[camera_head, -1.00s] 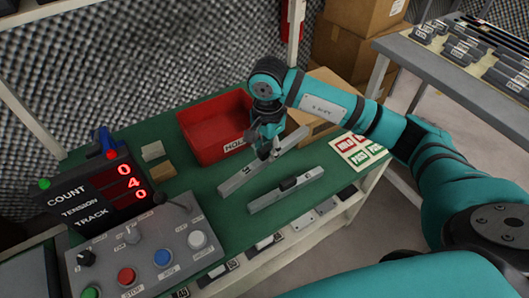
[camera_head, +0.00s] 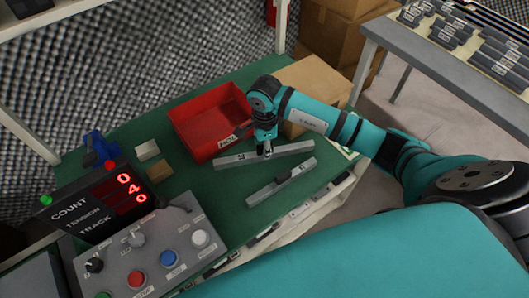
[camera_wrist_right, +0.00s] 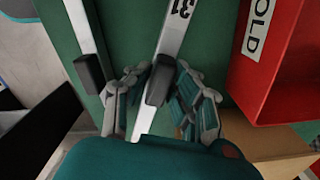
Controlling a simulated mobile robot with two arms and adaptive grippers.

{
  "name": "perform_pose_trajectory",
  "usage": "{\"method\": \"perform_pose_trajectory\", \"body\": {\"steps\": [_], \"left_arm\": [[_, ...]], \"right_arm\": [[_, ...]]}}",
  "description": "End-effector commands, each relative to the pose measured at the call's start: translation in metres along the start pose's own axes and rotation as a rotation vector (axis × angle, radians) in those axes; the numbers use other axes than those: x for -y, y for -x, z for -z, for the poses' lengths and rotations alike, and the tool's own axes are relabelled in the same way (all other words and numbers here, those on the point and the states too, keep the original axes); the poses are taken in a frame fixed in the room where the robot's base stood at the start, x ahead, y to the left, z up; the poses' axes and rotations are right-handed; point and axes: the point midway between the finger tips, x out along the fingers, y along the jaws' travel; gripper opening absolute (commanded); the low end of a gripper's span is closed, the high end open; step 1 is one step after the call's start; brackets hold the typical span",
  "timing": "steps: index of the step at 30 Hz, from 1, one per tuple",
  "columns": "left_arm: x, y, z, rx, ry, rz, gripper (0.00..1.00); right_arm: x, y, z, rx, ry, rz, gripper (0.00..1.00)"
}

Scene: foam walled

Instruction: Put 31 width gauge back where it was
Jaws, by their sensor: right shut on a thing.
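The 31 width gauge is a light grey bar (camera_head: 291,150) with a black grip block and a "31" label at one end. In the right wrist view the bar (camera_wrist_right: 177,35) runs up between my fingers. My right gripper (camera_head: 265,154) is shut on its black block (camera_wrist_right: 160,82). The gauge is over the green bench top, beside the red bin; I cannot tell if it touches the bench. A second, similar gauge (camera_head: 264,192) with a black block lies nearer the bench's front edge, apart from it. My left gripper is not in view.
The red HOLD bin (camera_head: 198,142) stands just behind the gauge, with a cardboard box (camera_head: 318,85) to its right. A control panel (camera_head: 150,250) and counter display (camera_head: 100,210) occupy the left end. Small blocks (camera_head: 148,150) lie left of the bin. Green bench (camera_head: 215,190) is clear between.

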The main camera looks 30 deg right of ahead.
Motion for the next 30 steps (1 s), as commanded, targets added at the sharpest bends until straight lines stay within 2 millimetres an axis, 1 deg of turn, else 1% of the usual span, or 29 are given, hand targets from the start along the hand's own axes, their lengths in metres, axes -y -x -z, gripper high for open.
{"method": "perform_pose_trajectory", "body": {"steps": [3,6,13,17,18,23,30], "left_arm": [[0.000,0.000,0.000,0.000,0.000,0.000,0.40],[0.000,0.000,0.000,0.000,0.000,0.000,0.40],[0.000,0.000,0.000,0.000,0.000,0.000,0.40],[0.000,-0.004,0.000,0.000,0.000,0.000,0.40],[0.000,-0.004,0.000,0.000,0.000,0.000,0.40],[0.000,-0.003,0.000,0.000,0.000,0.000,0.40],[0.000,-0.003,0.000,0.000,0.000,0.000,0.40]], "right_arm": [[-0.001,-0.018,0.000,0.000,0.000,-0.004,0.00],[-0.001,-0.029,0.000,0.000,0.001,-0.002,0.00],[0.000,-0.030,0.000,0.000,0.002,0.000,0.00],[0.000,-0.035,0.000,-0.001,0.002,0.001,0.00],[0.000,-0.034,0.000,-0.001,0.002,0.000,0.24],[0.000,-0.034,0.000,-0.001,0.002,-0.001,0.45],[-0.001,-0.033,0.000,-0.001,0.002,-0.001,0.45]]}}
